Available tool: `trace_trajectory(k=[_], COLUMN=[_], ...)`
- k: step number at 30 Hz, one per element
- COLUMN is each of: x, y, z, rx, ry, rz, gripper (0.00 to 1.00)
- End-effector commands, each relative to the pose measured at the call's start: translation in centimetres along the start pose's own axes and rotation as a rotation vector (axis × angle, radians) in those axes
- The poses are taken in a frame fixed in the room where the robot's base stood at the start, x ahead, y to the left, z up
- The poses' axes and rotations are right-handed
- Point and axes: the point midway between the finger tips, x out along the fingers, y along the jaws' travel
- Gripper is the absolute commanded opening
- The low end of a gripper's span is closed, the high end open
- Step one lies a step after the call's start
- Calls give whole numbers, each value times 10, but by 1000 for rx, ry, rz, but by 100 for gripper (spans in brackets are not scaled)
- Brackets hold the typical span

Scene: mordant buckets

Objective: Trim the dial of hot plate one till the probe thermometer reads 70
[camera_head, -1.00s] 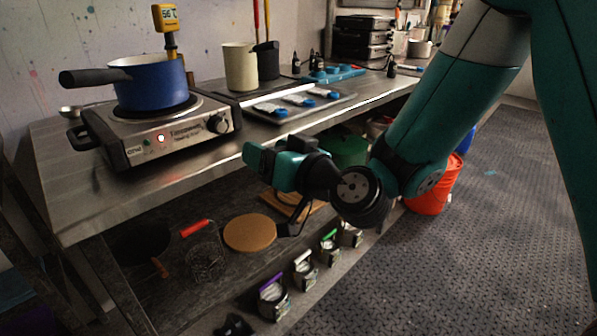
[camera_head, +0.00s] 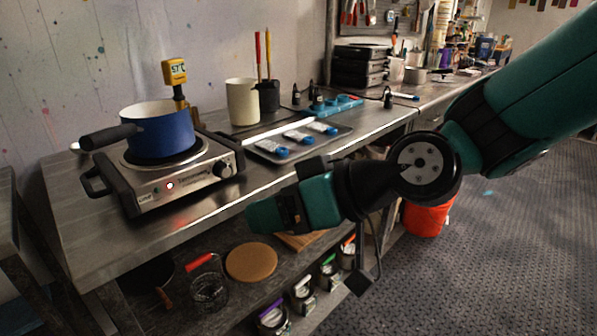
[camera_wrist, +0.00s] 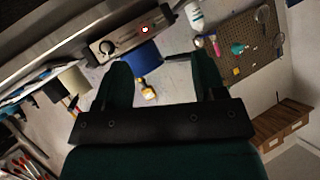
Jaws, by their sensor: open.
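The hot plate (camera_head: 150,196) stands at the left of the steel bench with a red light lit on its front. A blue pot (camera_head: 165,135) with a black handle sits on the plate. The yellow probe thermometer (camera_head: 175,72) stands behind the pot and reads 57 °C. My gripper (camera_head: 262,216) is open and empty, in front of the bench edge, to the right of and lower than the dial, apart from it.
A tray (camera_head: 262,156) with several blue-capped packets lies right of the hot plate, near a cream cup (camera_head: 242,102). The lower shelf holds a cork disc (camera_head: 251,262) and several tins. An orange bucket (camera_head: 427,217) stands on the open floor.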

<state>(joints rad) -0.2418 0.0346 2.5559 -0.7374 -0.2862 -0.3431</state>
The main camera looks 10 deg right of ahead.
Motion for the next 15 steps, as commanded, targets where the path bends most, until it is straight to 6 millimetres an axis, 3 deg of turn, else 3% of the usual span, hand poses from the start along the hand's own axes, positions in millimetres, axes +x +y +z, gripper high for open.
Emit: trace_trajectory(k=[1,6,15], x=[-11,-30,-43], y=[-8,-19,-24], z=[-8,-4,2], rx=[0,13,25], ry=[-41,-169,-254], rz=[-5,-9,-4], gripper=[64,64,64])
